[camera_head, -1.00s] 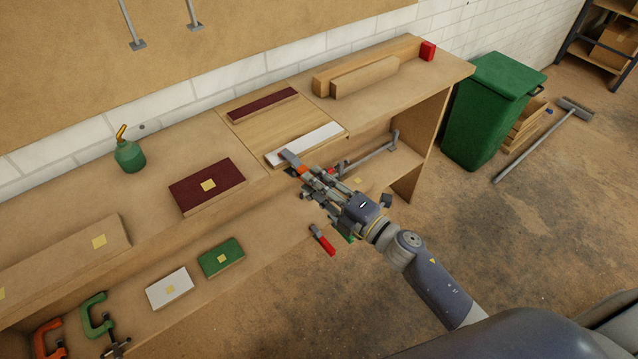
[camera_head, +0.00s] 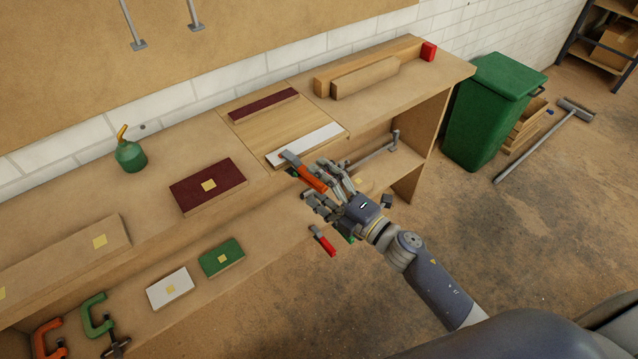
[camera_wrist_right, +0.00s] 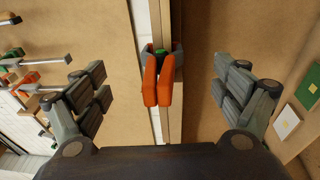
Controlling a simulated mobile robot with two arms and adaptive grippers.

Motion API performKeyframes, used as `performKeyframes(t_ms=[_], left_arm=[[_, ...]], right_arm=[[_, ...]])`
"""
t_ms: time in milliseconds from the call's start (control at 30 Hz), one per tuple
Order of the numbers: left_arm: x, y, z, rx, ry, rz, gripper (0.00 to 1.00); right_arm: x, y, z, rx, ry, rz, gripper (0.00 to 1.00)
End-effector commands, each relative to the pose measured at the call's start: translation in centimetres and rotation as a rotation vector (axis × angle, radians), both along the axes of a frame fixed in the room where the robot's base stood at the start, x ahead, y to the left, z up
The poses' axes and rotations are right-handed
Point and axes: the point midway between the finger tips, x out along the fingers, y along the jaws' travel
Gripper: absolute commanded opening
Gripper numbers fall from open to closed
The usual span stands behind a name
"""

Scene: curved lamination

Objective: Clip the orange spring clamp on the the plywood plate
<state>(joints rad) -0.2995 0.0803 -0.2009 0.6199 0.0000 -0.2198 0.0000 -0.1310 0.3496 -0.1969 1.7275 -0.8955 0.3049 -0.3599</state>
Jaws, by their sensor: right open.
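The orange spring clamp (camera_head: 312,178) sits at the front edge of the plywood plate (camera_head: 272,122), its grey jaws at the white strip (camera_head: 312,142). In the right wrist view the clamp's two orange handles (camera_wrist_right: 157,82) are close together and point toward my palm, with the grey jaws at the board edge beyond. My right gripper (camera_head: 325,184) is open, with its fingers spread on either side of the handles and apart from them in the wrist view (camera_wrist_right: 160,95). My left gripper is not in view.
A dark red strip (camera_head: 263,104) lies on the plate's far side. A dark red block (camera_head: 207,187) and a green bottle (camera_head: 130,156) stand left on the bench. A red-handled clamp (camera_head: 323,241) is below my gripper. Other clamps (camera_head: 97,318) and blocks lie on the lower shelf.

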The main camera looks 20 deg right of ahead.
Motion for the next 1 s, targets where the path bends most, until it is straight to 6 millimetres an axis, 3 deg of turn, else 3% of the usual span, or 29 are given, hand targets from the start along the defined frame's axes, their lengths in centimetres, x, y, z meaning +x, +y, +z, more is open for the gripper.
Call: performKeyframes(t_ms=[267, 733, 1000], left_arm=[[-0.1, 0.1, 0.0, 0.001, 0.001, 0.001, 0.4], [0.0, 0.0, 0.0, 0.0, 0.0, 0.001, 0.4], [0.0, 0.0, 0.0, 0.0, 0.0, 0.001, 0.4]], right_arm=[[-1.8, -1.0, -0.3, -0.001, 0.003, 0.0, 0.9], [-8.8, -5.0, -0.7, 0.0, 0.002, -0.001, 0.9], [-10.3, -5.9, -0.8, 0.0, 0.0, 0.0, 0.9]])
